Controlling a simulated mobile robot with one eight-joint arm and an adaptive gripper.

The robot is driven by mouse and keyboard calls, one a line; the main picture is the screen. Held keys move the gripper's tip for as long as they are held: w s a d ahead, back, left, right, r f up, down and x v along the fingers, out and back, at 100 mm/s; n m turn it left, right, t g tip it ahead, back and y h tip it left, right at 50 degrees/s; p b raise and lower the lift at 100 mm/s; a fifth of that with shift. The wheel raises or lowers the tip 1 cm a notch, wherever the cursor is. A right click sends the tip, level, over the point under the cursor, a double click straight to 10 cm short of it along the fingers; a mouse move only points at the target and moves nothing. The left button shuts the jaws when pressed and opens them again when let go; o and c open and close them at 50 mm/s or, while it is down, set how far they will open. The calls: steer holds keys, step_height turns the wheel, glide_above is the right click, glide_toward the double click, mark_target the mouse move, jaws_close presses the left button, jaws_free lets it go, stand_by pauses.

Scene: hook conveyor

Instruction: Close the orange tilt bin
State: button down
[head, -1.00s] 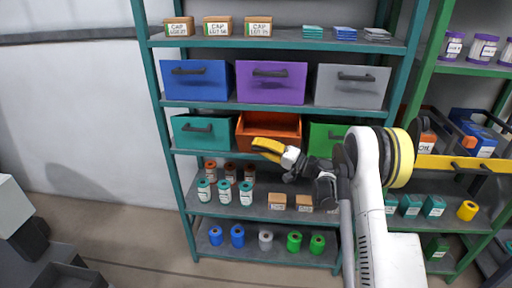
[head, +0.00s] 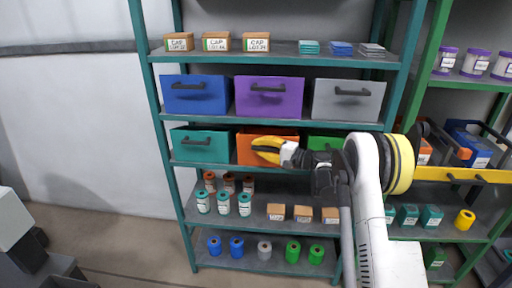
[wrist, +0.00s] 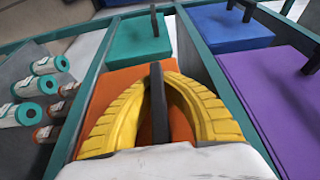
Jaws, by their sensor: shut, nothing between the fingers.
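The orange tilt bin (head: 245,149) is in the middle shelf row, between the teal bin (head: 200,146) and the green bin (head: 325,139). Its front looks upright and in line with its neighbours, and its inside does not show. My gripper (head: 256,147) is at its front, yellow fingers shut with nothing held. In the wrist view the orange front (wrist: 122,80) lies under the fingers (wrist: 157,75), and its dark handle (wrist: 158,105) stands between the two curved fingers. I cannot tell whether the fingertips touch the front.
Blue (head: 195,95), purple (head: 270,97) and grey (head: 349,100) bins sit on the shelf above. Spools, jars and small boxes (head: 276,211) stand on the shelves below. A second green rack (head: 430,95) is at the right.

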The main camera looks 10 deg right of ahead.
mark_target(277, 149)
steer(key=shift+w+d+r+m, duration=0.1)
steer(key=shift+w+m, duration=0.15)
steer(key=shift+m, duration=0.05)
steer(key=c, duration=2.2)
jaws_free()
steer(key=o, duration=0.7)
steer(key=shift+o, duration=0.2)
steer(key=shift+s, duration=0.1)
steer(key=v, duration=1.2)
steer(key=shift+r, duration=0.15)
steer(key=shift+r, duration=0.1)
